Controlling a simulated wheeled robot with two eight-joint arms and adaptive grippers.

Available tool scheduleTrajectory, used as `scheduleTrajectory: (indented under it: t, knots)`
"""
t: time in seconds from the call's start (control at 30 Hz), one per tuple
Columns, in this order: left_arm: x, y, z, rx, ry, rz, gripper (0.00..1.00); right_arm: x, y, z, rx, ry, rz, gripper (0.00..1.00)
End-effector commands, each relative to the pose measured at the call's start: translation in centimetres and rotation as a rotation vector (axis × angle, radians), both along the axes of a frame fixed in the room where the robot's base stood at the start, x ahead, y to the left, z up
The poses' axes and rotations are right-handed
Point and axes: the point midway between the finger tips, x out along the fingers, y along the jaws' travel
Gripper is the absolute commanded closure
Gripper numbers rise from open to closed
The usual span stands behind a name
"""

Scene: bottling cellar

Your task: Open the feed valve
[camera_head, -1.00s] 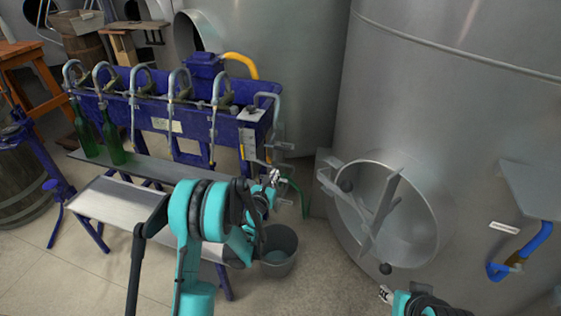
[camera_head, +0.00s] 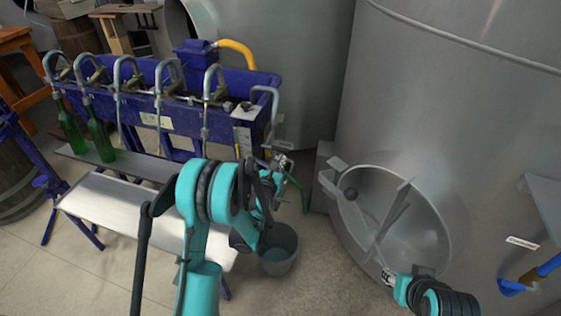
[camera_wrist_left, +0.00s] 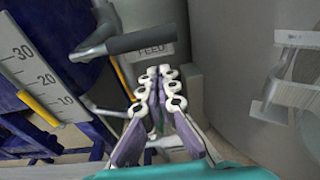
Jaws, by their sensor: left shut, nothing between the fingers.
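The feed valve's lever (camera_wrist_left: 143,42), with a dark cylindrical grip on a grey metal arm, shows at the top of the left wrist view. A plate marked FEED (camera_wrist_left: 153,53) sits just behind it. My left gripper (camera_head: 284,162) is beside the right end of the blue filler; its fingers (camera_wrist_left: 158,82) are shut and empty, just below the lever grip in the wrist picture. I cannot tell whether they touch it. In the head view the lever is too small to make out. My right gripper (camera_head: 389,277) is low in front of the tank hatch; its jaw state is unclear.
The blue bottle filler (camera_head: 180,140) has several spouts and two green bottles (camera_head: 99,138). A grey bucket (camera_head: 279,262) stands on the floor below my left arm. The steel tank (camera_head: 440,110) with its round hatch (camera_head: 420,215) is at right. A scale (camera_wrist_left: 38,75) stands left of the fingers.

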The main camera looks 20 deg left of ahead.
Motion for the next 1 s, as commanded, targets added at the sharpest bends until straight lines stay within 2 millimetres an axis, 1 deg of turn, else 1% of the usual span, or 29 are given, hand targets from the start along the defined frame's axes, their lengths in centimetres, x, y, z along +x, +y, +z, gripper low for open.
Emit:
scheduleTrajectory:
  t: [0.03,0.2,0.33,0.63,0.77,0.9,1.0]
  knots:
    - [-0.5,-0.1,0.7,-0.001,0.000,0.001,1.00,-0.1,0.0,0.0,0.000,0.000,0.000,0.60]
    - [-1.3,-0.3,1.9,0.000,0.000,0.002,1.00,-0.1,0.0,0.0,0.000,0.000,0.000,0.60]
    - [-1.5,-0.3,2.2,-0.002,0.000,0.003,1.00,0.0,0.0,0.0,0.000,0.000,0.000,0.60]
    - [-1.5,-0.3,2.3,-0.002,0.000,0.003,1.00,-0.1,0.0,0.0,0.000,0.000,0.000,0.60]
    - [-1.2,-0.3,2.3,-0.011,0.000,0.004,1.00,-0.1,0.0,0.0,0.000,0.000,0.000,0.60]
    - [-0.1,-0.2,2.6,-0.043,0.002,0.004,1.00,0.0,0.0,0.2,0.000,0.000,0.000,0.60]
    - [0.4,-0.1,2.7,-0.057,0.002,0.003,1.00,-0.1,0.0,0.2,0.000,0.000,0.000,0.60]
